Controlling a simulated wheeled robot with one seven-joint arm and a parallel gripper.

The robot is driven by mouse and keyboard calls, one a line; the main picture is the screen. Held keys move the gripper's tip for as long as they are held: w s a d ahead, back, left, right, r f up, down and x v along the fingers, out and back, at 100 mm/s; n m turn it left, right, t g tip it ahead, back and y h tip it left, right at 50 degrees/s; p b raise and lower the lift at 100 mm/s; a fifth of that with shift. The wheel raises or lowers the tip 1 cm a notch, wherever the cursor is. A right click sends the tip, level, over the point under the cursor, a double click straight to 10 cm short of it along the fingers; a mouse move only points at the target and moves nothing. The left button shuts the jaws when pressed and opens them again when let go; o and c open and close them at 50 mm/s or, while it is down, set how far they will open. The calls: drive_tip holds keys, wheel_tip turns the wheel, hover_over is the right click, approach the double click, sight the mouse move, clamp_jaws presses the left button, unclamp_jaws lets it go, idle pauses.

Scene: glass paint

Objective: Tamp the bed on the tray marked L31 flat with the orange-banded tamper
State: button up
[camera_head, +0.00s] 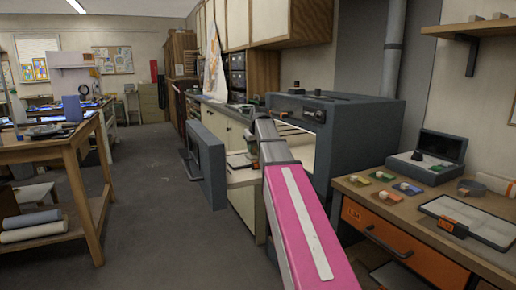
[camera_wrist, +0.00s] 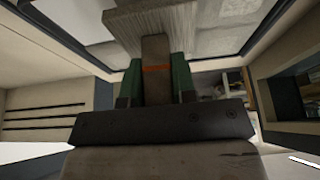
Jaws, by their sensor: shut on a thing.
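My gripper (camera_wrist: 157,78) is shut on the tamper (camera_wrist: 155,50), with green fingers on both sides of its brown handle. An orange band crosses the handle, and the pale, streaked block of its head is beyond the fingers. In the wrist view the head is over a dark-rimmed tray (camera_wrist: 262,30) with a whitish bed; whether it touches the bed cannot be told. In the head view my gripper (camera_head: 250,148) is small and partly hidden by my pink arm, beside the kiln. A tray there (camera_head: 238,160) has an orange tag, too small to read.
The dark kiln (camera_head: 350,115) stands close right of my arm, its door (camera_head: 208,165) open to the left. On the right bench (camera_head: 395,200) are another tagged tray (camera_head: 488,228), small coloured dishes and an open case (camera_head: 435,155). The floor at left is clear up to a wooden table (camera_head: 50,150).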

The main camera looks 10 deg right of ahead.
drive_tip(key=shift+s+a, duration=0.1)
drive_tip(key=shift+a, duration=0.35)
drive_tip(key=shift+f, duration=0.1)
drive_tip(key=shift+f, duration=0.75)
drive_tip(key=shift+f, duration=0.25)
idle(0.5)
drive_tip(key=shift+r, duration=1.1)
